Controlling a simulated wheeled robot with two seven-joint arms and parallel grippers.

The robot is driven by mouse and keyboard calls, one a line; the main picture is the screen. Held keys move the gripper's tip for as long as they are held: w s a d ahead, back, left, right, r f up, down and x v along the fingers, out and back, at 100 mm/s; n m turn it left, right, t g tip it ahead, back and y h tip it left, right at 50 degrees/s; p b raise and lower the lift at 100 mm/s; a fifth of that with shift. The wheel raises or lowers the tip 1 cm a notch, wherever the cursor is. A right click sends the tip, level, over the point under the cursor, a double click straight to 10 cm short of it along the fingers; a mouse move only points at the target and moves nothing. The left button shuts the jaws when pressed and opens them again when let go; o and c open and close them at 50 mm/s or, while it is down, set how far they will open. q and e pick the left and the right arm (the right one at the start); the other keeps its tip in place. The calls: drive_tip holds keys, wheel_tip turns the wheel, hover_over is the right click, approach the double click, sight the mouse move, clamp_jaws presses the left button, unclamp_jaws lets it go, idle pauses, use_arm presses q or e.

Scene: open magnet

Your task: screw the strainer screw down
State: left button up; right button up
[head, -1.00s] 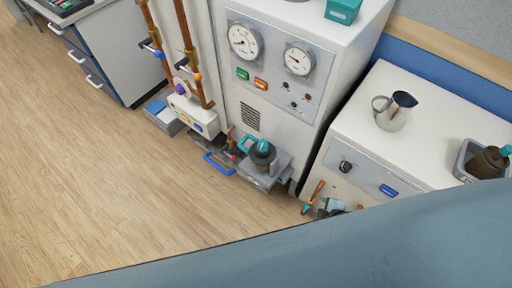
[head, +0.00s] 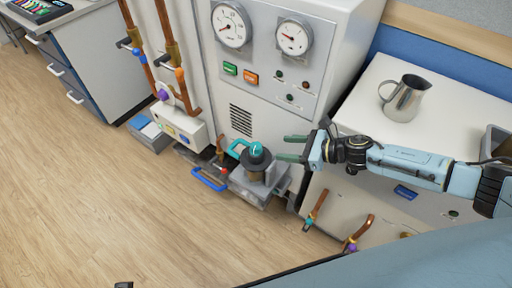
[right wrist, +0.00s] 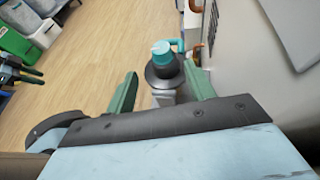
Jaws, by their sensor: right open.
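The strainer screw, a teal knob (head: 257,152), sits on top of a dark round strainer body (head: 257,170) low in front of the white machine. The knob also shows in the right wrist view (right wrist: 162,52), upright above the dark collar. My right gripper (head: 281,148) is open and empty, its green fingers pointing left toward the knob from its right side. In the right wrist view the two fingers (right wrist: 160,72) stand apart on either side of the strainer, with the knob beyond the tips. I cannot tell contact. My left gripper is not clearly in view.
The strainer stands on a grey base (head: 247,188) with a blue handle (head: 210,180) beside it. Copper pipes (head: 180,75) and a white valve box (head: 180,125) are to the left. A white cabinet with a metal jug (head: 404,99) is at right. The floor at left is clear.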

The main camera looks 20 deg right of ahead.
sight(257, 146)
drive_tip(key=b+x, duration=0.2)
drive_tip(key=x, duration=0.8)
use_arm(q)
wheel_tip(257, 146, up, 7)
drive_tip(key=d, duration=0.2)
drive_tip(key=shift+d+h+b, duration=0.3)
drive_tip(key=shift+d+b, duration=0.05)
use_arm(e)
drive_tip(key=shift+w+a+f, duration=0.2)
drive_tip(key=shift+w+a, duration=0.2)
drive_tip(key=shift+a, duration=0.05)
use_arm(q)
drive_tip(key=shift+w+f, duration=0.1)
use_arm(e)
drive_tip(key=shift+c, duration=0.2)
drive_tip(key=c, duration=0.9)
